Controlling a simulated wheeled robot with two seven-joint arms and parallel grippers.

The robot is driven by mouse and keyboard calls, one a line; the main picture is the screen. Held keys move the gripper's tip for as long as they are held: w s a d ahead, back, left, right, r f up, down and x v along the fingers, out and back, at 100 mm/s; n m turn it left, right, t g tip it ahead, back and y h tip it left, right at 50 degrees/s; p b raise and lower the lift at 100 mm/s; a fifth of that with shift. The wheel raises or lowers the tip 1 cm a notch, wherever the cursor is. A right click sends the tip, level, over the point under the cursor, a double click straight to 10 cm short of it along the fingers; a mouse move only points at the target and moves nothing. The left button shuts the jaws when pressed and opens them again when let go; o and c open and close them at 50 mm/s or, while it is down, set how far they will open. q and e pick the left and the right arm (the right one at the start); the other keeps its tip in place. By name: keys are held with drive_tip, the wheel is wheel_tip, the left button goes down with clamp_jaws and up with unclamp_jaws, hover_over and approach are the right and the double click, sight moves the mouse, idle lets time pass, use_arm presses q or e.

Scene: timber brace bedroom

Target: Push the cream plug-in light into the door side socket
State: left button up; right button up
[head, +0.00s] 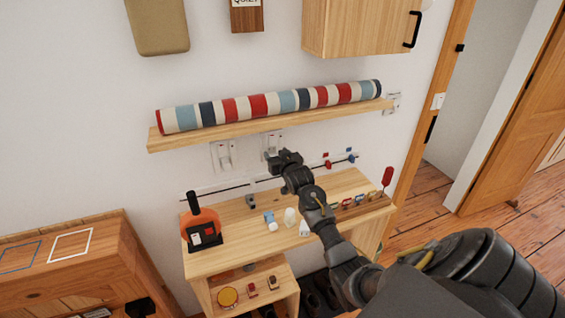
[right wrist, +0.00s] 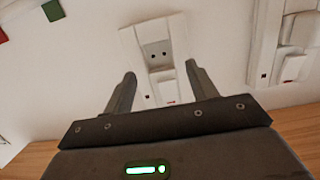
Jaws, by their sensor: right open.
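My right gripper (head: 283,156) is open and reaches to the wall just under the shelf. In the head view this appears to be the right one (head: 271,141) of two sockets under the shelf, nearer the door and partly hidden by the gripper. A small cream object (head: 290,215), probably the plug-in light, stands on the desk below my gripper. My left gripper is not in view.
Another socket (head: 223,155) is to the left, also in the right wrist view (right wrist: 290,50). A striped roll (head: 265,105) lies on the shelf (head: 170,141) above.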

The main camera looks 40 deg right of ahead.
drive_tip(key=b+v, duration=0.2)
drive_tip(key=v, duration=0.7)
drive_tip(key=shift+s, duration=0.1)
idle(0.4)
